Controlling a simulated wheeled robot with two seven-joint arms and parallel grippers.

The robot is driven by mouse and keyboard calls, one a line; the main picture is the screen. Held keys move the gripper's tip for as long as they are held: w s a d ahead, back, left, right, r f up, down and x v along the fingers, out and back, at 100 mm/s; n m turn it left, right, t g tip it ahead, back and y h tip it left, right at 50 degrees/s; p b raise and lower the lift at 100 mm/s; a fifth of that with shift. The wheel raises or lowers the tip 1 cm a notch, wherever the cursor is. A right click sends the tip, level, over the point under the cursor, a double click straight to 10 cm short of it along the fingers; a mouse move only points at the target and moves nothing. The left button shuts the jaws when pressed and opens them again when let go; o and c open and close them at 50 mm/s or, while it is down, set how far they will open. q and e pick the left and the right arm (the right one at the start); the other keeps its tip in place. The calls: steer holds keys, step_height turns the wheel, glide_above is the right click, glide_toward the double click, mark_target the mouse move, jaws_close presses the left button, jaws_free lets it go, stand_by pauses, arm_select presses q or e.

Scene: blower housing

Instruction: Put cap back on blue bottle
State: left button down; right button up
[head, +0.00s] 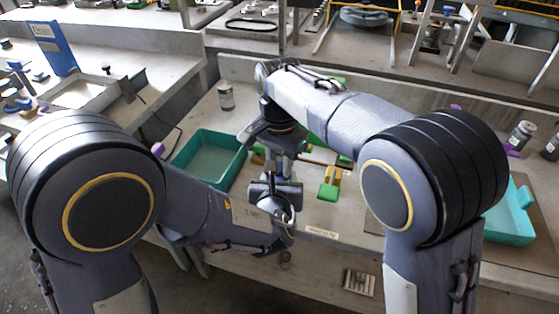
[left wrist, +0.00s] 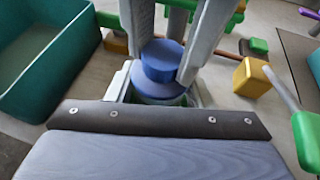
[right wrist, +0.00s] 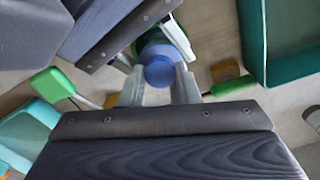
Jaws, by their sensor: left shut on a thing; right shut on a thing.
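The blue bottle's round shoulder (left wrist: 158,88) shows between the fingers of my left gripper (left wrist: 158,92), which is shut on the bottle. A darker blue cap (left wrist: 162,58) sits directly above it, between the fingers of my right gripper (left wrist: 178,70), which is shut on the cap. The right wrist view shows the cap (right wrist: 159,73) lined up over the bottle (right wrist: 152,42). Cap and bottle look touching or nearly so; I cannot tell if a gap remains. In the head view both grippers meet at the middle and hide most of the bottle.
A teal tray (head: 210,160) stands left of the grippers, and another teal tray (head: 513,220) at the right. A green and yellow block piece (head: 329,184) lies close to the grippers' right. A jar (head: 226,97) stands behind the left tray.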

steer(key=shift+m, duration=1)
steer(key=o, duration=1.1)
steer(key=shift+o, duration=0.2)
steer(key=shift+r, duration=0.1)
step_height(320, 180, up, 12)
arm_select(q)
steer(key=c, duration=0.6)
jaws_free()
